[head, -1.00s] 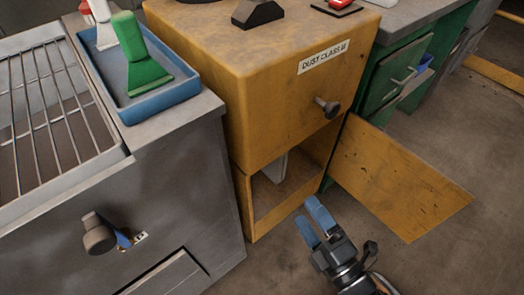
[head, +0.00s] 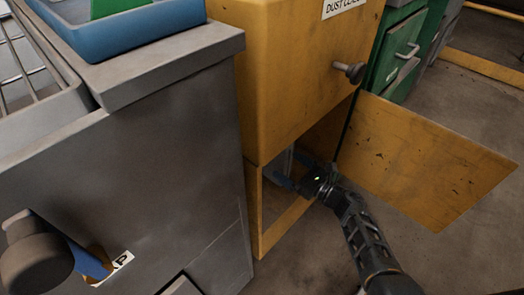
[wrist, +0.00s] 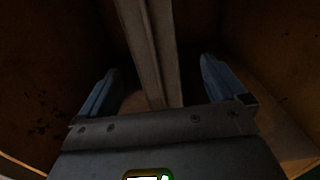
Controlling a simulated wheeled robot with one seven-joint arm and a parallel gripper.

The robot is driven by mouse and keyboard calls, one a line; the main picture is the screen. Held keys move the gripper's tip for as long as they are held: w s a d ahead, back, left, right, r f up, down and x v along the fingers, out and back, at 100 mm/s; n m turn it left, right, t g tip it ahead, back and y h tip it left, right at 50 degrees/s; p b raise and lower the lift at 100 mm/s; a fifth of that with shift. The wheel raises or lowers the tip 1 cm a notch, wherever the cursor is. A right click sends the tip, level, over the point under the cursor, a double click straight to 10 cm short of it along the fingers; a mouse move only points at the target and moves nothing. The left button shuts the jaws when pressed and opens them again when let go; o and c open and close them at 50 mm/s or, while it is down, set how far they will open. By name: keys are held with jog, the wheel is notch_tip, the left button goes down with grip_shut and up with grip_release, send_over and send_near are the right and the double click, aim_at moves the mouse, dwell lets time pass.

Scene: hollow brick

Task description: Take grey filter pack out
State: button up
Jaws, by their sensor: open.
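The grey filter pack (head: 284,163) stands upright inside the open lower compartment of the yellow cabinet (head: 285,90). Only a narrow part of it shows in the head view, beside my gripper. In the wrist view the grey pack (wrist: 150,45) is a pale upright slab running away from me. My gripper (head: 292,171) is at the compartment opening, with its blue fingers reaching in. In the wrist view my gripper (wrist: 161,70) is open, with one finger on each side of the slab and gaps between. The pack's far end is in shadow.
The compartment door (head: 425,160) is swung open to the right. A grey metal bench (head: 150,160) stands close on the left, with a blue tray (head: 130,40) on top. A round knob (head: 350,71) juts from the cabinet. Floor is clear in front.

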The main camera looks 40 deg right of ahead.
jog(key=w+b, duration=0.1)
jog(key=w, duration=0.3)
jog(key=shift+w+f+b, duration=0.15)
jog(key=shift+w+b, duration=0.1)
jog(key=shift+b, duration=0.05)
jog(key=shift+w+a, duration=0.1)
jog(key=shift+w, duration=0.35)
jog(key=c, duration=1.6)
jog(key=shift+r, duration=0.3)
